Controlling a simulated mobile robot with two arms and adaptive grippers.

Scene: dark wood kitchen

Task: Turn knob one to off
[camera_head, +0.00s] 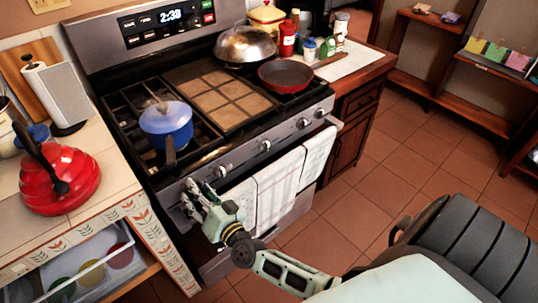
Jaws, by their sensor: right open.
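The stove (249,158) stands in the middle of the head view, with a row of silver knobs along its front panel. Visible ones include a knob (220,172) just right of my gripper, another knob (265,146), and two more toward the right end. My right gripper (190,200) is at the left end of this panel, with its fingers open. It covers that part of the panel, so I cannot tell which way any knob behind it points or whether the fingers touch it. My left gripper is not in view.
White towels (279,188) hang from the oven door handle, right of my gripper. A blue pot (166,121) and a red pan (285,75) sit on the stove. A red kettle (75,180) stands on the left counter, above an open drawer (77,272).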

